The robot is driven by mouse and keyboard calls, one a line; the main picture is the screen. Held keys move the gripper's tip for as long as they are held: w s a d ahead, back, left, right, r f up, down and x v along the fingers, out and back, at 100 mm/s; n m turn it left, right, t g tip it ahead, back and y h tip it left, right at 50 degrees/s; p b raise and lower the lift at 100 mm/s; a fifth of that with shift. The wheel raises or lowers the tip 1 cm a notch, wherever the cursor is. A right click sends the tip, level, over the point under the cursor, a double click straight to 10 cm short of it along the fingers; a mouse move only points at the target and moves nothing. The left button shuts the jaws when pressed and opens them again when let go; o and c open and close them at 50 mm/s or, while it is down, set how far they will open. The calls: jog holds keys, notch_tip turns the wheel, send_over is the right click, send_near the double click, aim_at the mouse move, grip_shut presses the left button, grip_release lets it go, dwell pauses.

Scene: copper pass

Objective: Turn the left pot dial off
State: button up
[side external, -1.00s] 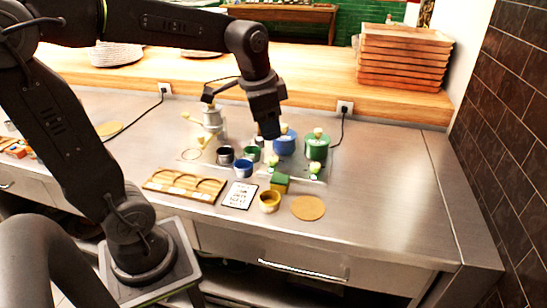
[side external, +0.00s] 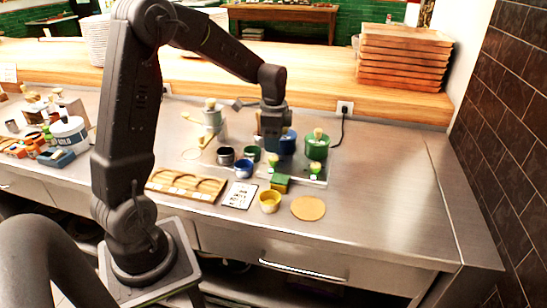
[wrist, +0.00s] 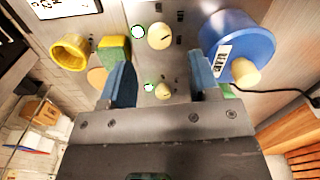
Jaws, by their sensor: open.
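The blue left pot (side external: 288,142) stands at the back of a grey cooker plate, with the green right pot (side external: 317,147) beside it. The left dial (side external: 273,160), with a bright green light, is at the plate's front; the right dial (side external: 315,171) is further right. In the wrist view the left dial (wrist: 160,37) is a round cream knob with a dark pointer mark, and the right dial (wrist: 163,90) sits lower, between the fingers. My gripper (wrist: 162,74) is open and empty, pointing down above the plate. The blue pot (wrist: 240,45) is right of the fingers there.
A yellow cup (side external: 269,201), green block (side external: 280,183) and printed card (side external: 240,195) lie in front of the plate. Dark and blue cups (side external: 243,168) stand to its left. A wooden tray (side external: 186,186) is further left. The counter at right is clear.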

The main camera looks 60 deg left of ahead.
aim_at(273, 158)
notch_tip(273, 158, down, 6)
jog(key=shift+f, duration=0.1)
dwell(0.4)
jog(key=c, duration=0.9)
